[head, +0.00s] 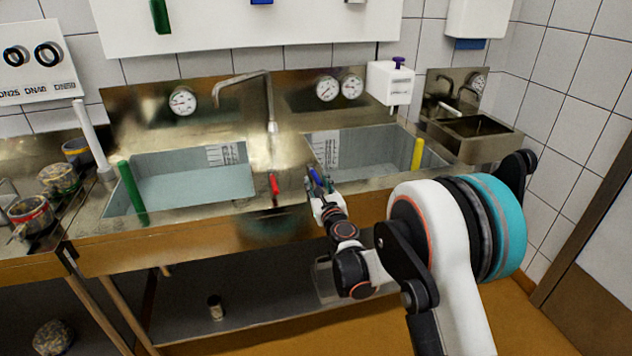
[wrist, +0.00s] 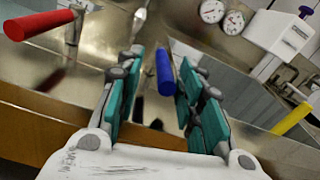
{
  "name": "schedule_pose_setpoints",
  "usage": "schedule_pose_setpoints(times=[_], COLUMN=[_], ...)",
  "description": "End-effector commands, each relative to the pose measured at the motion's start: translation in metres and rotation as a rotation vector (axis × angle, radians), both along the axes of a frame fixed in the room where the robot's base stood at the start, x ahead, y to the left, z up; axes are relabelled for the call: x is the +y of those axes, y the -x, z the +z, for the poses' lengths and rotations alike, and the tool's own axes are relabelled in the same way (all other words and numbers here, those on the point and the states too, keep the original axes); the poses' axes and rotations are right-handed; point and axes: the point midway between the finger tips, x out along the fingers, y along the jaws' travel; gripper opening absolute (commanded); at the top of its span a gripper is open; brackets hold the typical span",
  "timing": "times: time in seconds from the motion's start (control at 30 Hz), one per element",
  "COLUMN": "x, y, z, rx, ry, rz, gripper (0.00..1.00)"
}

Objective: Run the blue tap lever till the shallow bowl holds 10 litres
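The blue tap lever (head: 314,175) stands at the front edge of the sink unit, right of the red lever (head: 274,184). My gripper (head: 322,190) partly hides the lever's base in the head view. Two basins show, a left basin (head: 122,205) and a right basin (head: 385,130), each with a scale plate. Which is shallower, and their water levels, are unclear.
A curved spout (head: 243,78) stands between the basins. Dial gauges (head: 327,88) and a white dispenser (head: 390,82) are behind. Pots (head: 30,214) crowd the left counter.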

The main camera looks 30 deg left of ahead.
Motion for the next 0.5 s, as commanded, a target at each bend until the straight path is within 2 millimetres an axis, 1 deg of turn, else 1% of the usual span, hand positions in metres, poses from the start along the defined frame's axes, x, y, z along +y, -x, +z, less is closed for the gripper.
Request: schedule_pose_setpoints(times=[0.1,0.3,0.5], x=[-0.018,-0.043,-0.057], y=[0.02,0.048,0.063], z=[0.0,0.0,-0.001], rx=[0.0,0.0,0.0], ry=[0.0,0.0,0.0], rz=[-0.001,-0.001,-0.002], gripper=[0.35,0.35,0.35])
